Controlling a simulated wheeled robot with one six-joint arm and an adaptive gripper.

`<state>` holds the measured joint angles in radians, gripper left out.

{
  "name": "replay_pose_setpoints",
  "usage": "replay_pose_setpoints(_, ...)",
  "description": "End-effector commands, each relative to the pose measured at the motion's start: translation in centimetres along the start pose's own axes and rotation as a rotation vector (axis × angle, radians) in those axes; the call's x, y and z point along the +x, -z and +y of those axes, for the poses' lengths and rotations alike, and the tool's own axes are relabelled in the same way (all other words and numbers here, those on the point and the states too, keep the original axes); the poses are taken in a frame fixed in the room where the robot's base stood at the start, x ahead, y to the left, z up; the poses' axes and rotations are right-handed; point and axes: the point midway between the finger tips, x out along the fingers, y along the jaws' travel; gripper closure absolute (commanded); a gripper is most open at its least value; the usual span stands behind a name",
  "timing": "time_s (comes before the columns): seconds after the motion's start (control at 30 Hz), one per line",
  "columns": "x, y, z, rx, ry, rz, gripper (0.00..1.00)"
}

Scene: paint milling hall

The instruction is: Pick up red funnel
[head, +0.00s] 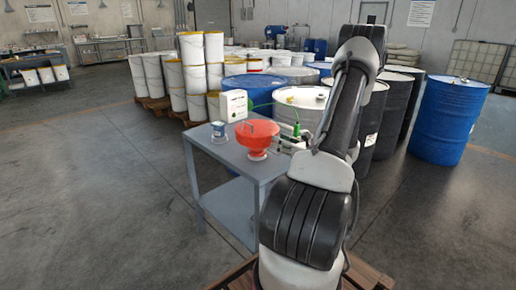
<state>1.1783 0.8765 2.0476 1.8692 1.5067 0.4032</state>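The red funnel (257,134) stands on the grey table (221,155), wide mouth up, near the table's front middle. Its narrow lower end meets a pale round piece at the tabletop. My arm rises in front of the table's right side and bends over at the top. My gripper cannot be made out; the arm hides the area behind it, including part of the table's right end.
A white box (235,105), a small blue-and-white container (218,130) and a green-topped item (296,129) share the table. Blue drums (447,120) and stacked white buckets (194,77) stand behind. The floor (110,200) at left is clear.

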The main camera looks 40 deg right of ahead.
Motion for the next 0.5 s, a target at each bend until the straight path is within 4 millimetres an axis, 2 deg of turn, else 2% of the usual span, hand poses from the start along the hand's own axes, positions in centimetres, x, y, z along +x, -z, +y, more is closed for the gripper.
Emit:
replay_pose_setpoints(0.1,1.09,0.05,0.07,0.001,-0.001,0.001,0.62)
replay_pose_setpoints(0.33,1.24,0.05,0.03,0.001,0.0,0.001,0.62)
replay_pose_setpoints(0.37,1.23,0.05,0.04,0.001,0.0,0.001,0.66)
replay_pose_setpoints(0.5,1.22,0.05,0.04,0.001,0.0,0.001,0.91)
